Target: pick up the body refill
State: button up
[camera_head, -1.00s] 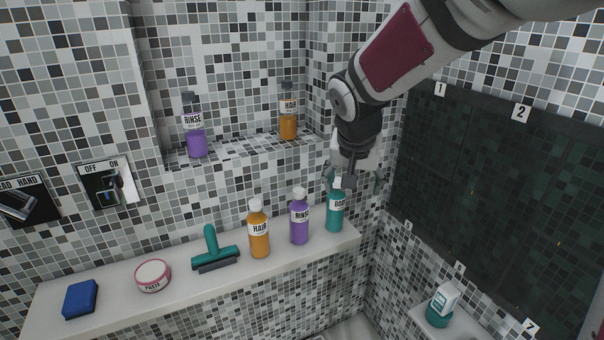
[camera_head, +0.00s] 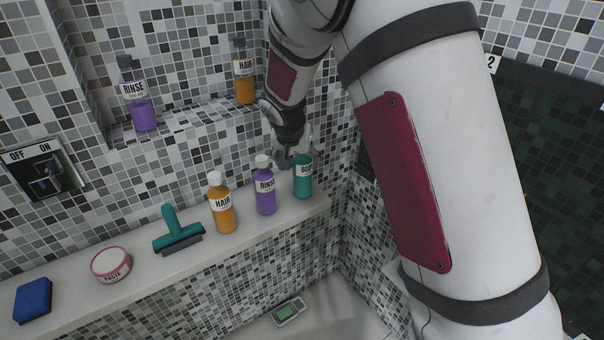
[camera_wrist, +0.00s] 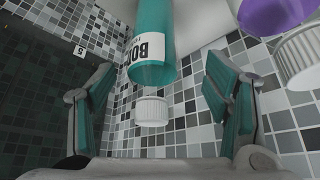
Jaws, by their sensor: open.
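The body refill is a teal bottle (camera_head: 303,178) with a white label, standing upright at the right end of the ledge in the head view. In the wrist view the body refill (camera_wrist: 151,50) and its white cap (camera_wrist: 151,111) appear between the fingers. My gripper (camera_head: 296,153) is at the top of this bottle, with its teal-padded fingers (camera_wrist: 160,105) spread on either side. Gaps show between the bottle and both fingers. The cap is hidden by my gripper in the head view.
The purple RINSE bottle (camera_head: 264,188) stands close to the left of the body refill, then the orange HAIR bottle (camera_head: 221,205). A squeegee (camera_head: 178,232), paste tub (camera_head: 110,264) and blue sponge (camera_head: 33,300) lie further left on the ledge (camera_head: 75,278). Tiled walls close in behind and right.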

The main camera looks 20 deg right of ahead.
jog(key=shift+d+p+x, duration=0.15)
jog(key=shift+d+x, duration=0.05)
jog(key=shift+x, duration=1.1)
jog(key=shift+d+p+x, duration=0.15)
jog(key=shift+d+x, duration=0.05)
jog(key=shift+x, duration=1.15)
jog(key=shift+r, duration=0.15)
jog(key=shift+c, duration=0.6)
jog(key=c, duration=1.4)
